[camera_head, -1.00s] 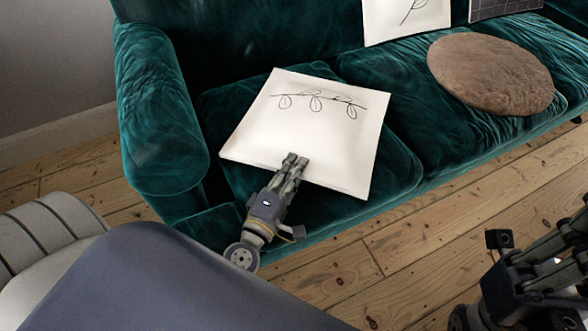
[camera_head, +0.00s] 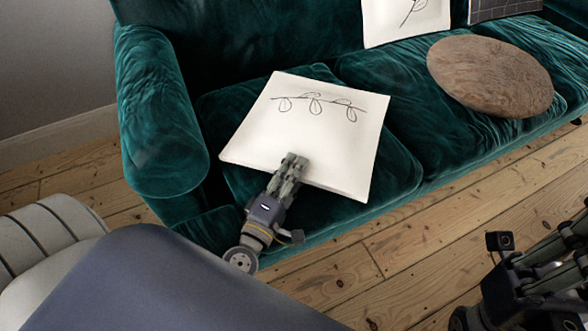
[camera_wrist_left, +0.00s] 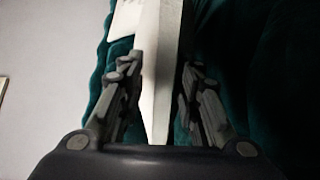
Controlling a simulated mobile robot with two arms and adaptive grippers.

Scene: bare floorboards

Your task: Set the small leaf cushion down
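The small leaf cushion (camera_head: 300,130) is white and square, with a line drawing of a twig and hanging leaves. It lies face up over the left seat of the green sofa, its near edge toward me. Whether its whole underside touches the seat is hidden. My left gripper (camera_head: 296,160) is at the middle of that near edge. In the left wrist view the fingers (camera_wrist_left: 160,70) stand on both sides of the cushion's edge (camera_wrist_left: 158,95) and appear closed on it. My right gripper (camera_head: 550,265) is partly in view at the lower right, apart from the cushion; its fingertips are unclear.
The green velvet sofa (camera_head: 165,120) has a rounded arm left of the cushion. A round brown cushion (camera_head: 490,75) lies on the right seat. Another white cushion (camera_head: 395,25) and a dark checked cushion (camera_head: 503,8) lean at the back. Bare floorboards (camera_head: 420,275) lie in front.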

